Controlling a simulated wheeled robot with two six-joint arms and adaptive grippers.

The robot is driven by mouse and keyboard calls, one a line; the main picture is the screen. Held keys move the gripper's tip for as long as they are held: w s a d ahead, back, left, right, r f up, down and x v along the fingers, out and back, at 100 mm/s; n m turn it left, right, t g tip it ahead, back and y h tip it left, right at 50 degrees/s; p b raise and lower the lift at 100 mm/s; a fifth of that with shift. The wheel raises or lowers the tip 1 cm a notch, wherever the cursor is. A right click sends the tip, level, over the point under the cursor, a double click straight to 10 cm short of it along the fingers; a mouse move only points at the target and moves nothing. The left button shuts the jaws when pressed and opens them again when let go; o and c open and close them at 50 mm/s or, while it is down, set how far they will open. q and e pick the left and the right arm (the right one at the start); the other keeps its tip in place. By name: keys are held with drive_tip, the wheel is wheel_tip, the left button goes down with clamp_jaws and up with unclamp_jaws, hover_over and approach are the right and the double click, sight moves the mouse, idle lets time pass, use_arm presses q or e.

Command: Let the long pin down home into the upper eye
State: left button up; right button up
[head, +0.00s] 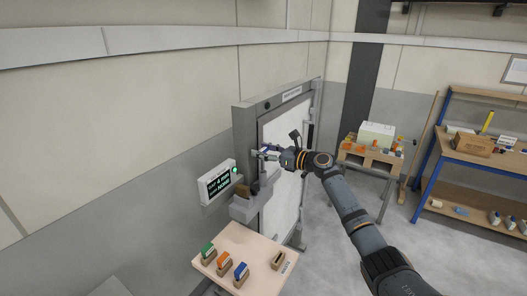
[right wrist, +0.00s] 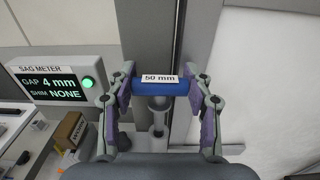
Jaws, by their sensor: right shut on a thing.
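In the right wrist view the gripper (right wrist: 160,88) is shut on the blue grip of a pin (right wrist: 150,88) labelled "50 mm". The grip lies crosswise between both fingers. A pale grey round piece (right wrist: 158,102) and a narrower grey part show directly below the grip, beside the post. I cannot tell from this angle how deep the pin sits or where the upper eye's rim is. My left gripper is not in view.
A sag meter (right wrist: 60,85) with a green light reads gap 4 mm, shim none. A small wooden table (head: 250,255) in front holds green, orange and blue pieces on blocks.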

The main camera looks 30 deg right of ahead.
sight(264, 170)
drive_tip(key=shift+f+b, duration=0.95)
drive_tip(key=shift+f, duration=0.7)
drive_tip(key=shift+f+b, duration=0.6)
drive_tip(key=shift+f, duration=0.65)
drive_tip(key=o, duration=1.5)
